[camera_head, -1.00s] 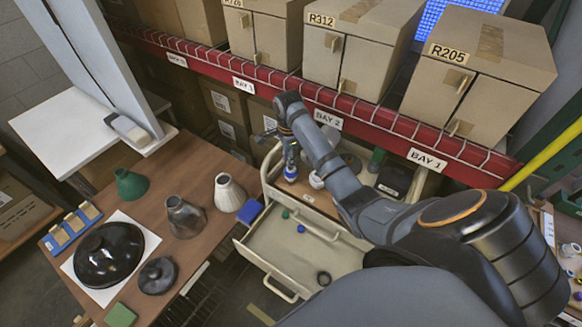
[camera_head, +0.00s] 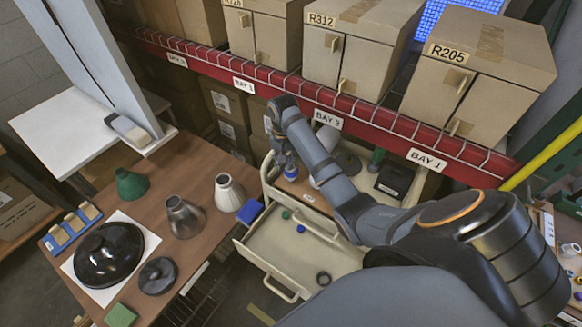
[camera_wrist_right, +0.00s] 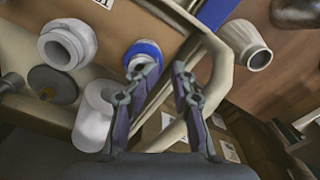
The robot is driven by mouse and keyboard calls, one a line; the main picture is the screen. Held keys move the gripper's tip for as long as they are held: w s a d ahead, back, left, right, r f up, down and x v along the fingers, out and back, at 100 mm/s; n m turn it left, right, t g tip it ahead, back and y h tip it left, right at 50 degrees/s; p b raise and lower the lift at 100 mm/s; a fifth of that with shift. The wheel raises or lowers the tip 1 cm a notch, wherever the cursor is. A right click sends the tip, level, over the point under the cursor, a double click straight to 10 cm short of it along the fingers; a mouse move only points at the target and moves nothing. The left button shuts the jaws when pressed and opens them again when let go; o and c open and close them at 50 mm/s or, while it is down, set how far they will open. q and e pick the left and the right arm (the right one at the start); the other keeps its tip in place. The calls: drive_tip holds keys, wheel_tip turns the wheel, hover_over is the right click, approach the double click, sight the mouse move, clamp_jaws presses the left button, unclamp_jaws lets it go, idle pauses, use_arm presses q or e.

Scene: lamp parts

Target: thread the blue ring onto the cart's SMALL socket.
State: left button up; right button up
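The blue ring (camera_wrist_right: 145,46) is around a pale, short socket (camera_wrist_right: 140,61) on the cart top in the right wrist view. It looks level, but its near side is partly covered by a finger, so I cannot tell how far down it sits. In the head view the blue ring (camera_head: 291,171) is at the cart's left end, just below my right gripper (camera_head: 284,158). In the right wrist view my right gripper (camera_wrist_right: 161,70) has its fingers apart with nothing between them; one fingertip is close to the ring. My left gripper is out of view.
On the cart top, a wide white collar (camera_wrist_right: 68,45), a white cylinder (camera_wrist_right: 94,116) and a dark disc (camera_wrist_right: 52,84) stand near the ring. The open drawer (camera_head: 262,250) holds small parts. Lamp shades stand on the brown table (camera_head: 205,165); the red shelf beam (camera_head: 270,75) runs behind.

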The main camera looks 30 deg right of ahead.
drive_tip(key=n, duration=0.3)
drive_tip(key=s+n, duration=0.1)
drive_tip(key=n, duration=0.2)
drive_tip(key=shift+s+a+n, duration=0.1)
drive_tip(key=shift+a+n, duration=0.1)
drive_tip(key=shift+n, duration=0.2)
clamp_jaws()
drive_tip(key=shift+s+f, duration=0.1)
drive_tip(key=shift+a, duration=0.1)
drive_tip(key=m, duration=0.4)
drive_tip(key=w+m, duration=0.1)
drive_tip(key=m, duration=0.2)
drive_tip(key=shift+d, duration=0.2)
